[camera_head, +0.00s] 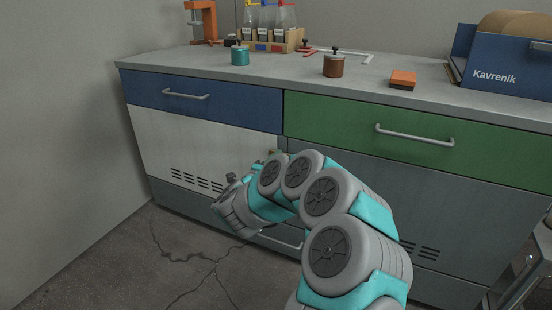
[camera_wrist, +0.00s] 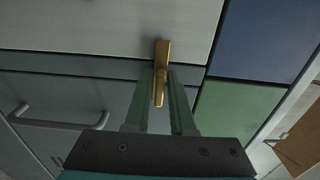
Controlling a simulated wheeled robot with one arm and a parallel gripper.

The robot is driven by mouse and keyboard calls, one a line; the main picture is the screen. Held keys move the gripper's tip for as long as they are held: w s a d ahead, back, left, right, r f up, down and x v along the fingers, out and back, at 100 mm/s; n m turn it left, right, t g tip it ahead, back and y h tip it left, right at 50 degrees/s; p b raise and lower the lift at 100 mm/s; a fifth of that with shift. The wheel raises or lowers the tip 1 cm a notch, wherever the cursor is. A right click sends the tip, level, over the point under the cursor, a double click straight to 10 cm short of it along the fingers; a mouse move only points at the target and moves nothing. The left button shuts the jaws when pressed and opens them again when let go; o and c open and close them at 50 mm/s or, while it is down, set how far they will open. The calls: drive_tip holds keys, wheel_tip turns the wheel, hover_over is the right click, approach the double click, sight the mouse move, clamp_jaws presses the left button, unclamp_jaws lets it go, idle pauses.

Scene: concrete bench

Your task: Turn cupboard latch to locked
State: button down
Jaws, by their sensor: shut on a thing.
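The brass latch (camera_wrist: 163,52) shows in the wrist view, at the edge of the white cupboard door (camera_wrist: 100,25). Its long side runs up and down in that picture, across the strip between the white door and the grey door (camera_wrist: 70,112). My gripper (camera_wrist: 164,72) has its two green fingers on either side of the latch and is shut on it. In the head view a small brass part of the latch (camera_head: 272,153) shows just above my wrist. My arm hides the rest of it and the fingertips there. The white door (camera_head: 190,145) looks closed.
A blue drawer (camera_head: 235,109) and a green drawer (camera_head: 340,114) sit above the doors, with bar handles sticking out. The bench top (camera_head: 290,75) holds a teal pot (camera_head: 240,57), a brown pot (camera_head: 333,67), a bottle rack (camera_head: 270,47) and a blue box (camera_head: 500,72).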

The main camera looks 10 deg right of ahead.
drive_tip(key=shift+a+f, duration=0.1)
idle(0.3)
drive_tip(key=c, duration=0.9)
unclamp_jaws()
drive_tip(key=v, duration=0.7)
drive_tip(key=shift+s+a, duration=0.2)
drive_tip(key=shift+s, duration=0.1)
